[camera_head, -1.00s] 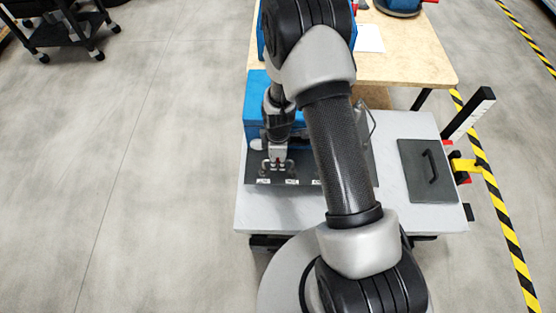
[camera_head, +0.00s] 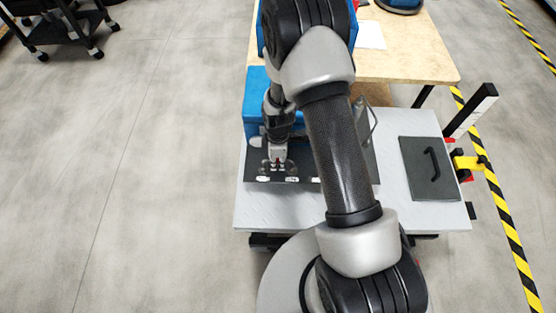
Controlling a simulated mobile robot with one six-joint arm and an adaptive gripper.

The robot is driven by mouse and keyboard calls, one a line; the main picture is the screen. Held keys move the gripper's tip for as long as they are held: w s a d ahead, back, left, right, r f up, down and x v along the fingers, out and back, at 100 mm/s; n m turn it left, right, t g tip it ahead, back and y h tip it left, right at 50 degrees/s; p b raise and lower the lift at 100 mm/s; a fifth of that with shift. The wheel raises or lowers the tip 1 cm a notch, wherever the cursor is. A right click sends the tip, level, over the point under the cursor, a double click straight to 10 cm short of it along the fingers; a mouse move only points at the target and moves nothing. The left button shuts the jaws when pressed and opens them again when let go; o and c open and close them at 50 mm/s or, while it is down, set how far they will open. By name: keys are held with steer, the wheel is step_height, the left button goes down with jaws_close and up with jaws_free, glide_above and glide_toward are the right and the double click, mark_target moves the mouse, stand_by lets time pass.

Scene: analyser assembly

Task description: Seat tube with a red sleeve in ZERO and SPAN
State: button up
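My gripper (camera_head: 277,166) points down over the dark panel (camera_head: 255,160) at the left of the grey table, close to its white-labelled front edge. A small red spot shows between the fingers, possibly the tube's red sleeve; it is too small to tell whether the fingers are shut on it. A white label (camera_head: 263,179) and another white label (camera_head: 291,179) sit on the panel's front edge below the gripper. Their lettering is unreadable, so I cannot tell which is ZERO or SPAN. My arm hides the right part of the panel.
A blue box (camera_head: 257,92) stands behind the panel. A dark plate with a handle (camera_head: 428,168) lies at the right of the grey table (camera_head: 290,212). A wooden table (camera_head: 415,60) stands behind. The grey table's front left is clear.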

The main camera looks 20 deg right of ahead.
steer(key=o, duration=0.5)
steer(key=shift+o, duration=0.2)
steer(key=shift+r, duration=0.15)
step_height(320, 180, up, 12)
stand_by(0.5)
